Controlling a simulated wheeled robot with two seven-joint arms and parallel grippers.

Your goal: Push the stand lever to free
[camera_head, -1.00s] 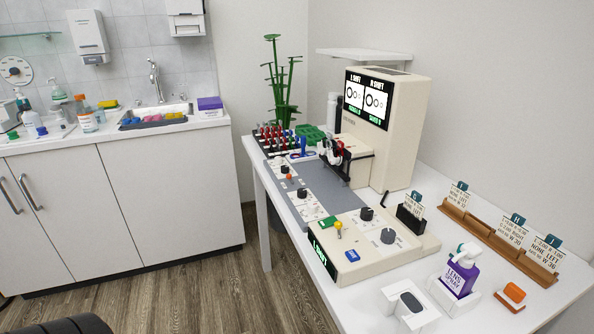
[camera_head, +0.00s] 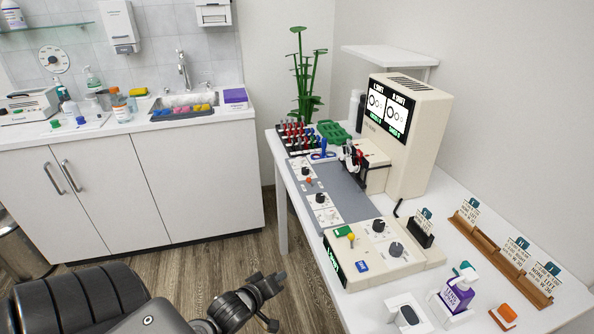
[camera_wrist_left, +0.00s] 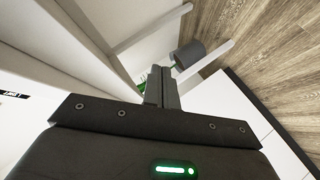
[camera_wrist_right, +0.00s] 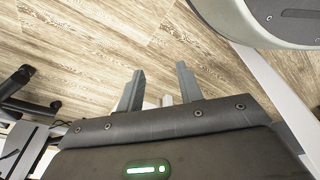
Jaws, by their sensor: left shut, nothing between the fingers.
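A cream control console (camera_head: 405,262) lies on the white table, with a yellow-knobbed lever (camera_head: 351,238) standing on it between a green piece and a blue one. No readable label shows which lever is the stand lever.
A cream machine with a screen (camera_head: 392,112) stands at the back of the table. A grey mat (camera_head: 348,195) lies in front of it. Wood floor is open left of the table.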

